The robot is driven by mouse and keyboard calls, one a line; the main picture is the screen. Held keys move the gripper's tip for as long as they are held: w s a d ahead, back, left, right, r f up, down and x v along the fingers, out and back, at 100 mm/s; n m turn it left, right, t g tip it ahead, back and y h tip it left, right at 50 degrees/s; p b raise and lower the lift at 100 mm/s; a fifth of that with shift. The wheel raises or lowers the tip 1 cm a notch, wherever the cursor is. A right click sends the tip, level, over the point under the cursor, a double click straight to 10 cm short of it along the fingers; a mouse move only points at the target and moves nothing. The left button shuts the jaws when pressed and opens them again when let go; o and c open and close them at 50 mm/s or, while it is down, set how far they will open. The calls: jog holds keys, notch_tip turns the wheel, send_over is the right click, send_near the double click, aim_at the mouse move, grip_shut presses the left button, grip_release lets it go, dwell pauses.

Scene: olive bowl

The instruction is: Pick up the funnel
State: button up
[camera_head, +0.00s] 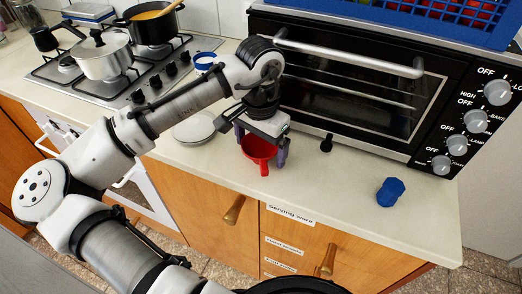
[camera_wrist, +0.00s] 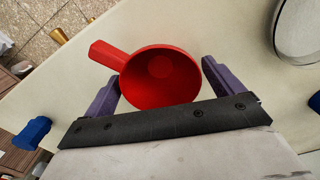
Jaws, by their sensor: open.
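The red funnel (camera_head: 259,150) stands on the light counter in front of the oven, its handle pointing toward the counter's front edge. My gripper (camera_head: 259,152) is right over it, with purple fingers on either side. In the wrist view the funnel (camera_wrist: 160,76) shows its round mouth and its handle at upper left. My gripper (camera_wrist: 160,82) is open there, one finger at the left near the handle's base and one at the right of the rim. I cannot tell whether either finger touches the funnel.
A toaster oven (camera_head: 350,95) stands behind my gripper. A blue object (camera_head: 390,191) lies to the right on the counter. A pale plate (camera_head: 194,128) lies left of my gripper, and a stove with a silver pot (camera_head: 103,57) stands farther left. The counter between funnel and blue object is mostly clear.

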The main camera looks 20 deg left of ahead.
jog(key=c, duration=1)
jog(key=shift+o, duration=0.2)
jog(key=shift+s+r, duration=0.1)
jog(key=shift+r, duration=0.1)
